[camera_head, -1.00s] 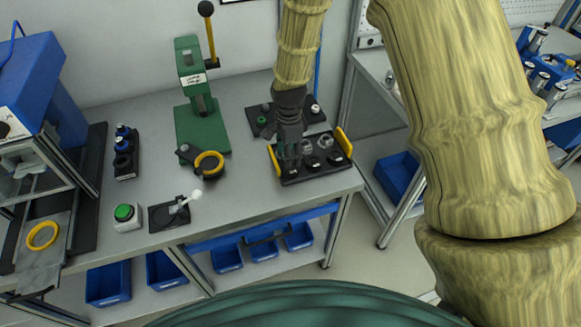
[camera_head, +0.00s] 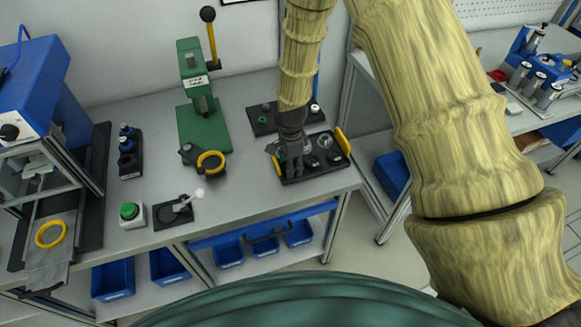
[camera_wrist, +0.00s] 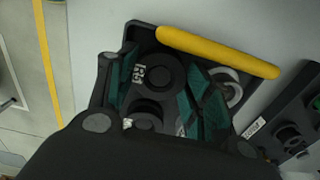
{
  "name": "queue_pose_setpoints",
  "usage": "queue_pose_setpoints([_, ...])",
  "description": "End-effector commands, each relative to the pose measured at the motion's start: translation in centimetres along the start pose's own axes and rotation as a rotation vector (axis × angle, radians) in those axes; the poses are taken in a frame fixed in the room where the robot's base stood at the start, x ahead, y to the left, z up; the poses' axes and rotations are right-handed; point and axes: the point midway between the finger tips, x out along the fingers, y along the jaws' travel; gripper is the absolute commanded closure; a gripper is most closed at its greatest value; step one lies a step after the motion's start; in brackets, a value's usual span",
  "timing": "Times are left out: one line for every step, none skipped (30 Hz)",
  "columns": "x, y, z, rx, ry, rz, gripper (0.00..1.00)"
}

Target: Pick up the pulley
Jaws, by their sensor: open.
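A black pallet (camera_head: 312,177) with yellow handles lies on the grey bench in the head view; its yellow handle (camera_wrist: 215,52) shows in the wrist view. A silver, ringed wheel-like part (camera_head: 324,141), possibly the pulley, sits on it; in the wrist view the silver part (camera_wrist: 227,86) is partly hidden by a finger. My gripper (camera_head: 292,166) points down over the pallet's left part. In the wrist view my gripper (camera_wrist: 163,88) is open, with teal pads either side of dark round parts (camera_wrist: 163,75). I cannot tell whether the fingers touch anything.
A second black tray (camera_head: 265,127) stands behind the pallet. A green press (camera_head: 195,112) with a yellow ring (camera_head: 211,161) at its base stands left. A green button box (camera_head: 131,215) and a blue machine (camera_head: 35,85) stand farther left. Bare bench lies in front.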

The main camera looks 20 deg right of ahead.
Motion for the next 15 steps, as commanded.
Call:
queue_pose_setpoints([0.02, -0.01, 0.00, 0.000, 0.000, 0.000, 0.49])
queue_pose_setpoints([0.02, -0.01, 0.00, 0.000, 0.000, 0.000, 0.49])
queue_pose_setpoints([0.02, -0.01, 0.00, 0.000, 0.000, 0.000, 0.49])
queue_pose_setpoints([0.02, -0.01, 0.00, 0.000, 0.000, 0.000, 0.49])
queue_pose_setpoints([0.02, -0.01, 0.00, 0.000, 0.000, 0.000, 0.49])
queue_pose_setpoints([0.01, 0.00, 0.00, 0.000, 0.000, 0.000, 0.53])
queue_pose_setpoints([0.02, 0.00, 0.01, 0.000, 0.000, 0.000, 0.58])
queue_pose_setpoints([0.01, 0.00, 0.01, 0.000, 0.000, 0.000, 0.64])
queue_pose_setpoints([0.01, 0.00, 0.01, 0.000, 0.000, 0.000, 0.71])
queue_pose_setpoints([0.01, 0.00, 0.01, 0.000, 0.000, 0.000, 0.77])
queue_pose_setpoints([0.01, 0.00, 0.01, 0.000, 0.000, 0.000, 0.82])
queue_pose_setpoints([0.00, -0.01, 0.01, 0.000, 0.000, 0.000, 0.82])
queue_pose_setpoints([0.00, -0.01, 0.01, 0.000, 0.000, 0.000, 0.82])
queue_pose_setpoints([0.00, -0.01, 0.01, 0.000, 0.000, 0.000, 0.82])
queue_pose_setpoints([0.00, -0.01, 0.01, 0.000, 0.000, 0.000, 0.82])
